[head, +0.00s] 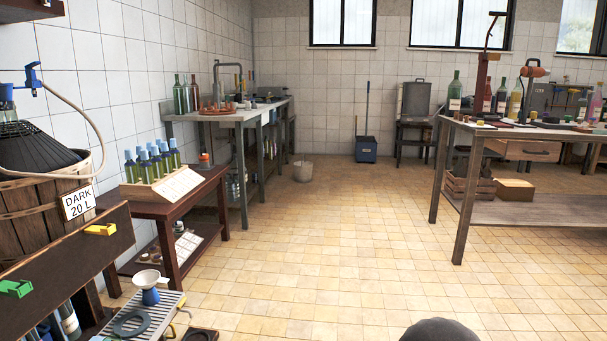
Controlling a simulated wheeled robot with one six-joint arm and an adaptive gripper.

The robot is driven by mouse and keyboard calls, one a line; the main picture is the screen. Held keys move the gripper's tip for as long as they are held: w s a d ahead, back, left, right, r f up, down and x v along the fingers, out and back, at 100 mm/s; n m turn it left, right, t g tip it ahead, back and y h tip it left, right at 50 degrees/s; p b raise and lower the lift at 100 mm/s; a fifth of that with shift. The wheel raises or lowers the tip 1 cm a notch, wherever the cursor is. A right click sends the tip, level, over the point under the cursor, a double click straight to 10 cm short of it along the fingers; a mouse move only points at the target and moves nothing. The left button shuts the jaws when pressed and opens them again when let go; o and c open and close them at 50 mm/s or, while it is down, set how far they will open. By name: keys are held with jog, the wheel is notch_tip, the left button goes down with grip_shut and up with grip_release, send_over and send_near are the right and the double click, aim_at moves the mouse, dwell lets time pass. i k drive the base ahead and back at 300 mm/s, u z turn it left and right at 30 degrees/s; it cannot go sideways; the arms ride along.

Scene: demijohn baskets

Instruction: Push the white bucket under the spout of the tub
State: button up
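A grey curved pipe like a tap (216,78) rises at that bench. I cannot make out a tub with a spout for certain; the bench's far end is partly hidden by things on it. My gripper is not in view.
A wooden table (500,131) with bottles is at right. A dark red bench (150,211) and a basket labelled DARK 20 L (30,218) line the left. The middle floor is clear.

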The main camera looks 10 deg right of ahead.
aim_at(302, 169)
jog(key=i, duration=3.75)
jog(key=z, duration=0.25)
jog(key=i, duration=1.85)
jog(key=z, duration=0.15)
jog(key=i, duration=2.65)
jog(key=z, duration=0.1)
